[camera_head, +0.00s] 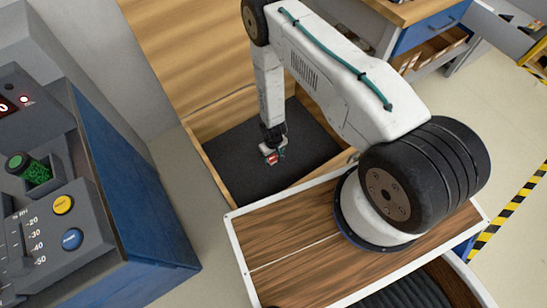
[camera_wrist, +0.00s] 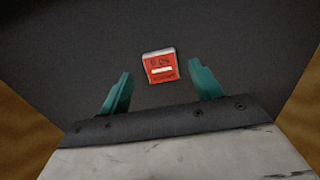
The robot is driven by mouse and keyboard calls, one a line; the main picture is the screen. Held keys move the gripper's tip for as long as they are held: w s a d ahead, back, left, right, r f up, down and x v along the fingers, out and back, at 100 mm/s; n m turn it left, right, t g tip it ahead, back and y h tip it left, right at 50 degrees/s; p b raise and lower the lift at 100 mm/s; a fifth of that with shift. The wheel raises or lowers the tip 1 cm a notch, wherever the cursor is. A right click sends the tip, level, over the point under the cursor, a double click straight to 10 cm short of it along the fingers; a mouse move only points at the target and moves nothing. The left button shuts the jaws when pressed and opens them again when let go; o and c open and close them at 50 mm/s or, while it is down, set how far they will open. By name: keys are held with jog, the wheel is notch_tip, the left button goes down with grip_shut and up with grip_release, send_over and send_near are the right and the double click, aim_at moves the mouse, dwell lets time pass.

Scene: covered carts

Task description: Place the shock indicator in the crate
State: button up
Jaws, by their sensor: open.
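The shock indicator (camera_wrist: 160,66) is a small red square with white markings and a pale top edge. In the wrist view it shows over a dark floor, between the tips of the teal fingers, with a gap on each side. My gripper (camera_wrist: 160,74) is open and holds nothing. In the head view my gripper (camera_head: 272,147) points down into a wooden box (camera_head: 236,178) with a dark floor, and the red indicator (camera_head: 271,158) shows at its tip. This box may be the crate. I cannot tell the height of the fingertips above the floor.
Wooden walls surround the dark floor; a raised wooden panel (camera_head: 185,40) stands behind it. A blue and grey console (camera_head: 75,190) with buttons stands at left. A blue-drawer bench (camera_head: 425,30) is at the upper right. Striped tape (camera_head: 510,210) marks the floor at right.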

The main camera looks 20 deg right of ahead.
jog(key=w+r, duration=0.3)
jog(key=r, duration=1)
jog(key=w+r, duration=0.4)
jog(key=r, duration=0.9)
notch_tip(320, 180, up, 23)
jog(key=m, duration=0.1)
send_over(273, 160)
jog(key=w+d, duration=0.2)
jog(key=w, duration=0.3)
jog(key=s+d+r+t, duration=0.1)
jog(key=s+r, duration=0.5)
jog(key=r, duration=0.2)
jog(key=s+d+r, duration=0.1)
jog(key=s+r, duration=0.4)
jog(key=r, duration=0.4)
jog(key=s+r, duration=0.3)
jog(key=s, duration=0.6)
jog(key=s+d+r+m, duration=0.1)
jog(key=s+r, duration=0.3)
jog(key=s, duration=0.4)
jog(key=shift+s, duration=0.35)
jog(key=shift+d+r, duration=0.1)
